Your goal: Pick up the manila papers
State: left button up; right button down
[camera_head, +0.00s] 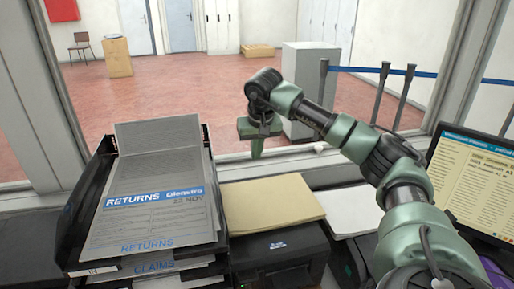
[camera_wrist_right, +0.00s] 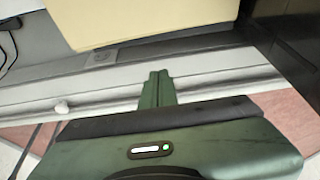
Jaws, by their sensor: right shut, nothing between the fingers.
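The manila papers (camera_head: 270,203) lie in a flat stack on top of a black printer (camera_head: 280,255), right of the document trays. In the right wrist view the manila papers (camera_wrist_right: 145,20) show at the top edge. My right gripper (camera_head: 257,150) hangs above and behind the stack, near the window sill, apart from the papers. Its green fingers (camera_wrist_right: 157,85) are shut together with nothing between them. My left gripper is not in view.
Black stacked trays (camera_head: 92,190) with grey RETURNS papers (camera_head: 155,190) stand at left. White paper (camera_head: 350,212) lies right of the manila stack, partly behind my right arm. A monitor (camera_head: 470,180) stands at far right. A window frame and sill (camera_head: 235,168) run behind.

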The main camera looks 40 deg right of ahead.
jog(key=f, duration=0.2)
jog(key=s+f+p, duration=0.1)
jog(key=f, duration=0.2)
jog(key=shift+s+a+f, duration=0.2)
jog(key=shift+a+f, duration=0.1)
jog(key=shift+f, duration=0.2)
jog(key=shift+s+a, duration=0.1)
